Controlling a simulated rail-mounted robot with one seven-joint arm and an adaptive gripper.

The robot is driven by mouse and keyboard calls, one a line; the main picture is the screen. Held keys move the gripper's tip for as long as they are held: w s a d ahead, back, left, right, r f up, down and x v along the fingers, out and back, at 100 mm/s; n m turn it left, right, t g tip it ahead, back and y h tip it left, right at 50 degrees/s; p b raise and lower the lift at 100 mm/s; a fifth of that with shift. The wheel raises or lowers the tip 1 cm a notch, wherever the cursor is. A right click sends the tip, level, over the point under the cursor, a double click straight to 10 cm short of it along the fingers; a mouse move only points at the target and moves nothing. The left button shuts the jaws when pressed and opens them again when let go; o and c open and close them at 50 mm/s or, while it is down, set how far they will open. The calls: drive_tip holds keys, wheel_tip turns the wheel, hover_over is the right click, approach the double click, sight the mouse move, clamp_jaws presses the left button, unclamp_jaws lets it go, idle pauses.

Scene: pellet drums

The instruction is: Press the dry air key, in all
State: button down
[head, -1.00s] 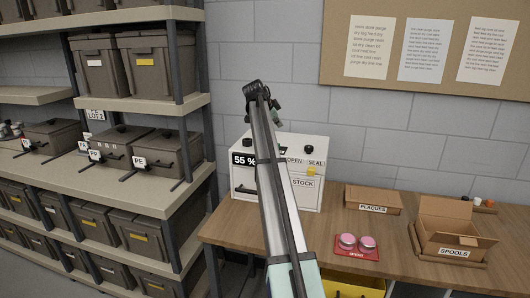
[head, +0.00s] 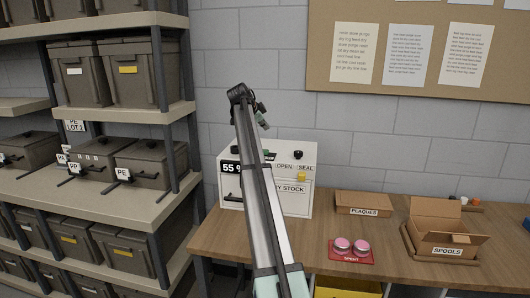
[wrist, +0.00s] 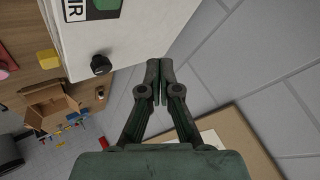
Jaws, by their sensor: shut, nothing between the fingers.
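A white cabinet (head: 305,207) marked "55 %", "OPEN", "SEAL" and "STOCK" stands on the bench, partly hidden by my arm. In the wrist view its white face (wrist: 150,30) carries a label ending in "IR" (wrist: 75,8) beside a green patch (wrist: 104,5), cut off by the top edge. A black knob (wrist: 101,65) stands on it and shows in the head view (head: 298,154). My gripper (wrist: 157,80) is shut and empty, apart from the green patch and knob in the picture. In the head view my gripper (head: 262,118) is above the cabinet; contact cannot be told.
A yellow part (head: 301,176) is on the cabinet front. A plaques box (head: 364,203), a red mat with two pink-topped pots (head: 351,256) and an open spools box (head: 435,235) lie to the right. Shelves with bins (head: 150,165) stand left. A noticeboard (head: 510,60) hangs behind.

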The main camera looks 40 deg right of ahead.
wheel_tip(320, 180, down, 6)
drive_tip(key=shift+f+b, duration=0.25)
drive_tip(key=shift+b, duration=0.55)
drive_tip(key=shift+f+b, duration=0.3)
drive_tip(key=shift+f, duration=0.3)
idle(0.5)
drive_tip(key=shift+f+b, duration=0.4)
drive_tip(key=shift+f, duration=0.05)
drive_tip(key=shift+f+b, duration=0.4)
drive_tip(key=shift+f, duration=0.25)
idle(0.7)
drive_tip(key=shift+r, duration=1.05)
drive_tip(key=shift+r+p, duration=0.6)
drive_tip(key=shift+r, duration=1.95)
